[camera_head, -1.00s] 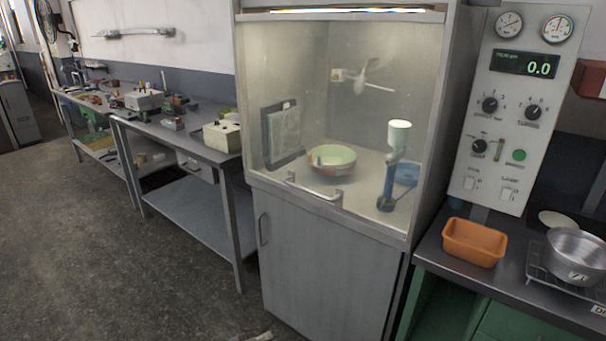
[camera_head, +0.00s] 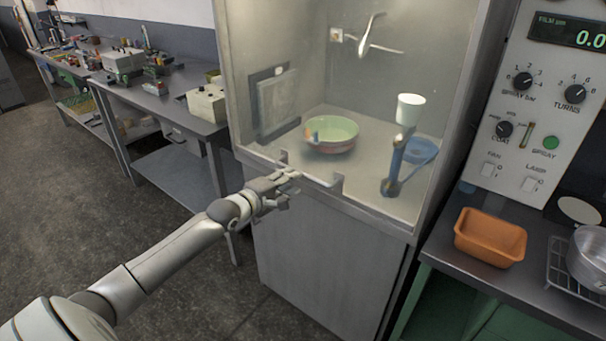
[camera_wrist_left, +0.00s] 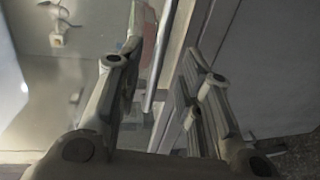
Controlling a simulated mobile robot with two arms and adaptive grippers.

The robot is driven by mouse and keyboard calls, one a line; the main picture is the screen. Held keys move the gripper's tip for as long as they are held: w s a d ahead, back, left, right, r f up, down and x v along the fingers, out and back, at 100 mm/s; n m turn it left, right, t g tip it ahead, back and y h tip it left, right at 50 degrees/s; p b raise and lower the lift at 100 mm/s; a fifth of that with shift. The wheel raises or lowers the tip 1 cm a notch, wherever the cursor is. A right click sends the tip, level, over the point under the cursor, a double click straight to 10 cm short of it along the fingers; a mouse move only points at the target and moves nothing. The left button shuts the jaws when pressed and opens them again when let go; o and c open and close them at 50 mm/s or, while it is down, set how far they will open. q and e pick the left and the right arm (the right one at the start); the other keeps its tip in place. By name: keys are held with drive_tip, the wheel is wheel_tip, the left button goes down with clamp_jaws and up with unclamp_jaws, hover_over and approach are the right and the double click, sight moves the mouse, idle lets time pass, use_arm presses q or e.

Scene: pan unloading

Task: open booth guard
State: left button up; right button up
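The booth guard (camera_head: 375,75) is a clear pane over the front of the booth and is down. Its handle (camera_head: 337,181) is a thin metal bar at the lower edge. My left gripper (camera_head: 288,182) is at this handle and hides part of it. In the left wrist view, the fingers of my left gripper (camera_wrist_left: 160,58) are apart, with the handle bar (camera_wrist_left: 158,75) running between them. I cannot tell if either finger touches it. My right gripper is not in view.
Behind the pane are a bowl (camera_head: 331,136), a blue stand (camera_head: 393,170) with a white cup (camera_head: 410,108), and a fan-like fitting (camera_head: 372,45). A control panel (camera_head: 545,100) and an orange tray (camera_head: 490,238) are to the right. A workbench (camera_head: 165,108) stands left.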

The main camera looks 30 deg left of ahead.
use_arm(q)
drive_tip(key=x, duration=0.6)
drive_tip(key=shift+w+f, duration=0.1)
drive_tip(key=shift+w, duration=0.35)
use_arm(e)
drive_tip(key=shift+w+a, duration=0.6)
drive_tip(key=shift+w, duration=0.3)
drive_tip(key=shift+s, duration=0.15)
use_arm(q)
clamp_jaws()
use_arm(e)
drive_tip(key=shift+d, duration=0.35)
